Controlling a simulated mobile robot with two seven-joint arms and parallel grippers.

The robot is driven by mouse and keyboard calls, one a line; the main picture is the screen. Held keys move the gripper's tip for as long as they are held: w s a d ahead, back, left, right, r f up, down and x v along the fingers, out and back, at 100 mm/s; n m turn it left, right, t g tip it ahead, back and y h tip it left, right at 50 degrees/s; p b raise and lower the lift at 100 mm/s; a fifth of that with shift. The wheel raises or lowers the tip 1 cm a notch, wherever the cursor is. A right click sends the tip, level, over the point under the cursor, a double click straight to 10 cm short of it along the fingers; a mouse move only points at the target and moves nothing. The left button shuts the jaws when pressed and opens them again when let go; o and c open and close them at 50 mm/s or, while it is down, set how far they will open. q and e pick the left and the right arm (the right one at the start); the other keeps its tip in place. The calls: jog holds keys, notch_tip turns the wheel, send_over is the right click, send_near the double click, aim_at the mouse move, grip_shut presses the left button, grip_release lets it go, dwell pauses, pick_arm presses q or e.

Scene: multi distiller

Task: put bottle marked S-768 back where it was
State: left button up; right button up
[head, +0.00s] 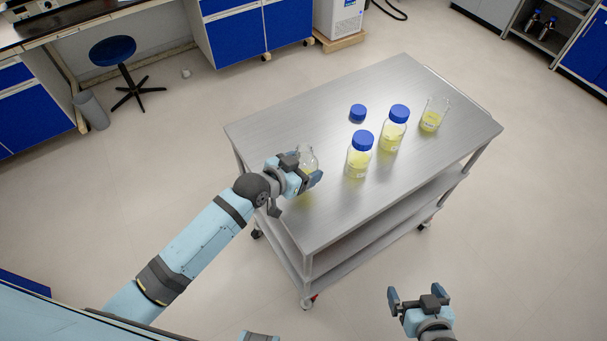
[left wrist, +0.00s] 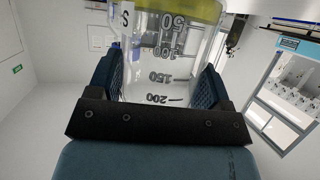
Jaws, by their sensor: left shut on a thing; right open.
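My left gripper (head: 303,172) is shut on an uncapped clear glass bottle (head: 308,155) at the trolley's left side; whether its base touches the top cannot be told. In the left wrist view the bottle (left wrist: 158,62) shows volume marks, yellow liquid and a label of which only an "S" is readable. The full marking is hidden. Two blue-capped bottles with yellow liquid stand upright on the trolley, a nearer one (head: 359,157) and a farther one (head: 394,130). Their labels are too small to read. My right gripper (head: 418,293) is open and empty, off the trolley's near side.
The steel trolley (head: 300,225) has free top at its near left and far back. A loose blue cap (head: 358,112) lies behind the capped bottles. A beaker with yellow liquid (head: 433,117) stands at the right. A stool (head: 113,51) and bin (head: 92,110) are far left.

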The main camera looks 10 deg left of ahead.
pick_arm(q)
jog(key=shift+f, duration=1.8)
jog(key=shift+f, duration=0.1)
jog(key=shift+f, duration=0.15)
jog(key=o, duration=1.2)
jog(key=shift+c, duration=0.2)
